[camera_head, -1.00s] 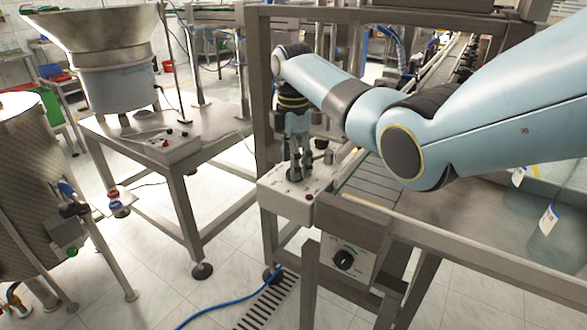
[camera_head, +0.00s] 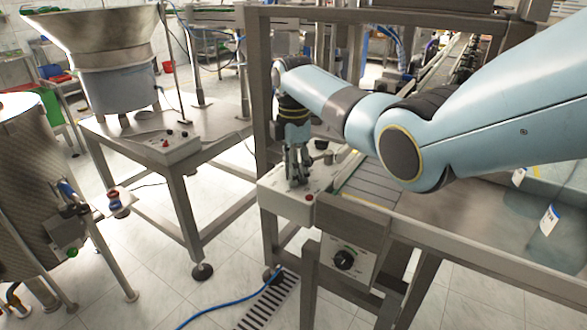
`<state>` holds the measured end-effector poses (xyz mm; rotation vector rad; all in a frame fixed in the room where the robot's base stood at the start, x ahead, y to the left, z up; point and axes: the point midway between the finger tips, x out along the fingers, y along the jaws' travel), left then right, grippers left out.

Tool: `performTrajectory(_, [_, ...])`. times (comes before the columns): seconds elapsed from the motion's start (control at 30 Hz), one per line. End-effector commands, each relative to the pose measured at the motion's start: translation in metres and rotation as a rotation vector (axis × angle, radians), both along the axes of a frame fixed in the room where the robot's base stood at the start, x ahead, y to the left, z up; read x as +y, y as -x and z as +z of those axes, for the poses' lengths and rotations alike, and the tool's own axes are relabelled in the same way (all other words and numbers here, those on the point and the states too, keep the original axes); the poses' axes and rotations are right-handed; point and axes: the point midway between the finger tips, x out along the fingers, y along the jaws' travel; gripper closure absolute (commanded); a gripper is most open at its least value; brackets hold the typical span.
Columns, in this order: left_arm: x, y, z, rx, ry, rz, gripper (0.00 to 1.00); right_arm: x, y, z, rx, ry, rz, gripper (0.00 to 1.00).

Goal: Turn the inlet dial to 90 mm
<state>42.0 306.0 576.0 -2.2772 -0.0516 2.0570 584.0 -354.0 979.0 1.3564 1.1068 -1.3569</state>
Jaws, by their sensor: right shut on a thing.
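My right gripper (camera_head: 297,181) points straight down onto the white control box (camera_head: 274,202) at the left end of the conveyor. Its fingers are shut on a small part on top of this box, which I take to be the inlet dial. The fingers hide the dial, so I cannot read its pointer or any scale. My left gripper is out of view.
A red button (camera_head: 309,197) sits on the box's near corner. A separate black knob (camera_head: 344,260) is on the panel below the conveyor. A steel frame post (camera_head: 262,90) stands close behind my right wrist. A bowl feeder (camera_head: 115,60) is at left.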

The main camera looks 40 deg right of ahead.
Motion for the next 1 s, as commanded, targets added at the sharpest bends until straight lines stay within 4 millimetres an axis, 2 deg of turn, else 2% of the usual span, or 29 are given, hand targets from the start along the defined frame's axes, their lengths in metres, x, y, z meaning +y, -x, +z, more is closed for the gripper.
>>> performTrajectory(0.2, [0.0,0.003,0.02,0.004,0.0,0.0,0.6,0.0,-0.001,0.004,0.002,0.0,-0.184,0.91])
performTrajectory(0.3, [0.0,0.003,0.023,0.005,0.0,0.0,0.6,-0.001,-0.002,0.003,0.0,0.0,-0.25,0.91])
performTrajectory(0.6, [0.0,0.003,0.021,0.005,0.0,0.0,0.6,-0.001,-0.002,0.001,-0.001,0.0,-0.267,0.91])
performTrajectory(0.63, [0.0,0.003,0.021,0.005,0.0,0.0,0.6,-0.001,-0.002,0.001,-0.001,0.0,-0.267,0.55])
performTrajectory(0.8, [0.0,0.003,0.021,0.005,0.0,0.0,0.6,-0.001,-0.002,0.0,-0.001,0.0,-0.266,0.36])
performTrajectory(1.0, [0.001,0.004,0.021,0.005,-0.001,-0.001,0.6,-0.001,-0.001,0.0,0.0,0.0,-0.266,0.36])
